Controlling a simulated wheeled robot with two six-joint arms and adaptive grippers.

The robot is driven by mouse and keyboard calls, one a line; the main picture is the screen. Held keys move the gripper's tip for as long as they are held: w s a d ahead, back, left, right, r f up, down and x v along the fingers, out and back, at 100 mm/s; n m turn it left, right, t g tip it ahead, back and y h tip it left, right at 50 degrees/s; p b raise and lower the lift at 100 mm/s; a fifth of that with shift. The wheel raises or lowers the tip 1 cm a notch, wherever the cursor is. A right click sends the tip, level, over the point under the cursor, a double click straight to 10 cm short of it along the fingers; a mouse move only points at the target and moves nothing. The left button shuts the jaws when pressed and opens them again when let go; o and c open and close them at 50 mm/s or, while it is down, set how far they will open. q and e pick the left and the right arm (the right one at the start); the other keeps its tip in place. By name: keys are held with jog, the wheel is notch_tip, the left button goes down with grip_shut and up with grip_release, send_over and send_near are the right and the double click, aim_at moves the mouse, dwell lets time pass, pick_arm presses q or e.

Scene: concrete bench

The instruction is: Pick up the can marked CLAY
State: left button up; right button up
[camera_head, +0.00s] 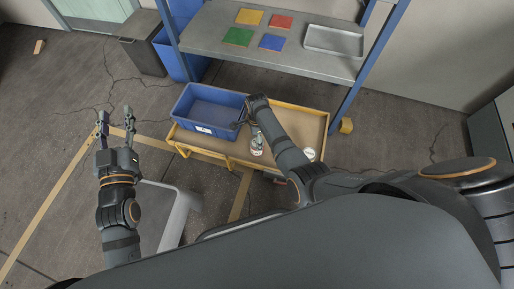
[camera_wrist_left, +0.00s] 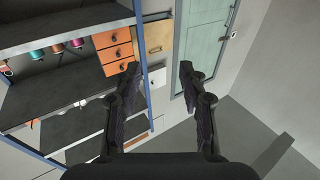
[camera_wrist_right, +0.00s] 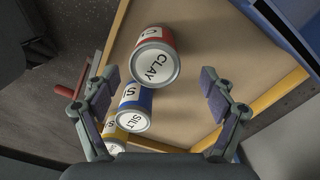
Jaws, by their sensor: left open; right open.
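The can marked CLAY (camera_wrist_right: 156,57) has a white lid with black letters and a red band, and shows in the right wrist view. My right gripper (camera_wrist_right: 151,82) is open and empty there, with the cans between and beyond its fingers. A blue-banded can marked SILT (camera_wrist_right: 134,108) is beside the CLAY can, nearer the gripper. A yellow-banded can (camera_wrist_right: 114,137) is lower, partly hidden by the left finger. In the head view my right gripper (camera_head: 246,112) is over the yellow cart, its fingers partly hidden. My left gripper (camera_head: 115,115) is open and empty over the floor.
A blue bin (camera_head: 209,107) stands on the left of the yellow cart (camera_head: 293,117). A white-topped can (camera_head: 309,154) is on the cart, right of my right arm. A grey shelf (camera_head: 285,50) behind carries coloured squares and a metal tray (camera_head: 333,41).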

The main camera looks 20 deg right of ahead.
pick_arm(q)
notch_tip(320, 180, up, 6)
jog(key=t, duration=0.3)
jog(key=shift+s+r, duration=0.15)
jog(key=shift+s, duration=0.15)
pick_arm(e)
jog(key=shift+f, duration=0.55)
